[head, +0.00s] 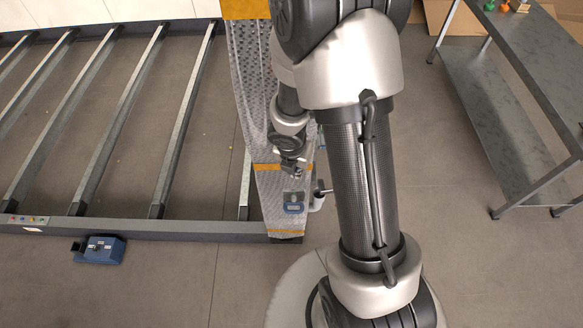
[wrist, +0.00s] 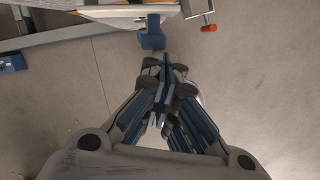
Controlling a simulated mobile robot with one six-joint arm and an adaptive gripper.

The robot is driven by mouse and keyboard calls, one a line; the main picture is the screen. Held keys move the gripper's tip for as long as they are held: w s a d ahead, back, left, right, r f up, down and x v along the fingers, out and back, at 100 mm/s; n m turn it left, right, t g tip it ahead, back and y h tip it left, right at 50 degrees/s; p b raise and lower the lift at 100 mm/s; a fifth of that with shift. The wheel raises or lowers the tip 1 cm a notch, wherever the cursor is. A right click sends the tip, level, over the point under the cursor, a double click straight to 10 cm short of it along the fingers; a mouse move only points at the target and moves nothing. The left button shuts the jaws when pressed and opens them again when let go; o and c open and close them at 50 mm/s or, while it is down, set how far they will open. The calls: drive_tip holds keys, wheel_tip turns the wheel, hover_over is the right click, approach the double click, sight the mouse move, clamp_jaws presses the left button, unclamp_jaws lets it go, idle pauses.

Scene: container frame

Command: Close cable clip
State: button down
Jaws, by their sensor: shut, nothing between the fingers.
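In the wrist view a blue part (wrist: 152,38), probably the same clip, juts from the frame's edge just beyond my fingertips. I cannot tell whether the clip is open or closed. My gripper (head: 293,172) is just above the blue part in the head view, apart from it in the picture. In the wrist view my gripper (wrist: 167,68) is shut and empty, its fingers pointing toward the blue part.
A red-ended handle (wrist: 208,28) sticks out at the frame's right in the wrist view. A blue box (head: 100,250) lies on the floor beside the lower rail (head: 150,228). A grey metal table (head: 535,75) stands at the right. The floor between is clear.

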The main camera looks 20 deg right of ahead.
drive_tip(key=shift+d, duration=0.55)
drive_tip(key=shift+w, duration=0.2)
drive_tip(key=shift+w+a+p, duration=0.4)
drive_tip(key=shift+w+p, duration=0.15)
drive_tip(key=shift+p, duration=0.1)
